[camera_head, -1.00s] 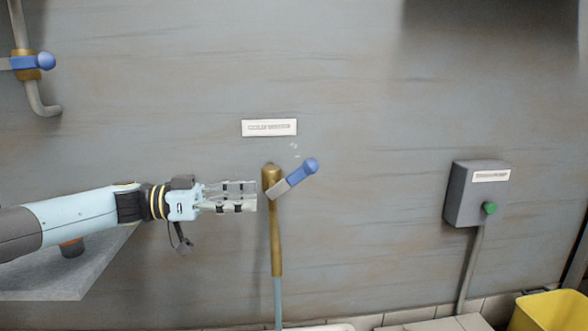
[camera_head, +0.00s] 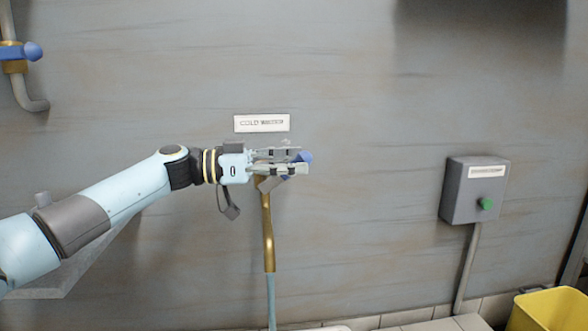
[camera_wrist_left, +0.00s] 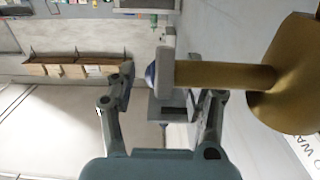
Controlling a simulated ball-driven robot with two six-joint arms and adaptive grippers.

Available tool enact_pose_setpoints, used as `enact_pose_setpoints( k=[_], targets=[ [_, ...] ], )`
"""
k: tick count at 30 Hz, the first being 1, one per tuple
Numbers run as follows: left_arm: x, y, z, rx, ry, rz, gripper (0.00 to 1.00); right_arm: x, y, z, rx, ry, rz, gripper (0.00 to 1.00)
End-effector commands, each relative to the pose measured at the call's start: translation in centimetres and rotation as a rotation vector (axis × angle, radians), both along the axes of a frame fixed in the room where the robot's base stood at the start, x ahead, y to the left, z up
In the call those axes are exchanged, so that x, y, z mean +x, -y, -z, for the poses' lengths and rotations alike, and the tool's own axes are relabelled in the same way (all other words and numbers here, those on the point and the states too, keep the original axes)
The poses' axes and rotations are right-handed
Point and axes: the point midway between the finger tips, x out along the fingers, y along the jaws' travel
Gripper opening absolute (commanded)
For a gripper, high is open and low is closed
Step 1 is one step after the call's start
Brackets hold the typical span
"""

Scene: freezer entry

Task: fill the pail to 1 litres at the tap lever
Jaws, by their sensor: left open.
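The tap is a brass pipe (camera_head: 267,235) on the grey wall under a "COLD WATER" label, with a lever ending in a blue knob (camera_head: 305,157). My left gripper (camera_head: 288,162) comes in from the left. Its open fingers are at the lever and partly cover it. In the left wrist view the brass tap (camera_wrist_left: 222,75) comes in from the right, and the grey lever (camera_wrist_left: 166,64) with its blue end lies between the spread fingertips (camera_wrist_left: 168,88). Contact cannot be told. No pail is clearly identifiable under the tap. My right gripper is not seen.
A second tap with a blue lever (camera_head: 33,51) is at the upper left. A grey switch box (camera_head: 470,190) with a green button is on the wall at right. A yellow container (camera_head: 550,312) stands at the bottom right. The wall between tap and box is clear.

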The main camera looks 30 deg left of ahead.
Motion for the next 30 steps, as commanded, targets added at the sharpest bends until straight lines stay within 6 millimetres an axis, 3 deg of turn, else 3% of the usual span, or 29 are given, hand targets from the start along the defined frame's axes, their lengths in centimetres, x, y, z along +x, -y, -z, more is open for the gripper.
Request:
enact_pose_setpoints(
  k=[10, 22, 30],
  targets=[
    [0.31, 0.42, -0.07, 0.001, 0.001, 0.000, 0.51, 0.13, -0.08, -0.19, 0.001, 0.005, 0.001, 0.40],
    [0.29, 0.40, -0.03, 0.001, 0.000, 0.000, 0.00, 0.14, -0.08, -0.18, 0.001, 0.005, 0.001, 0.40],
    [0.28, 0.39, -0.01, 0.002, 0.000, 0.000, 0.00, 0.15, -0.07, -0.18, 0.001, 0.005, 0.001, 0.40]
  ],
)
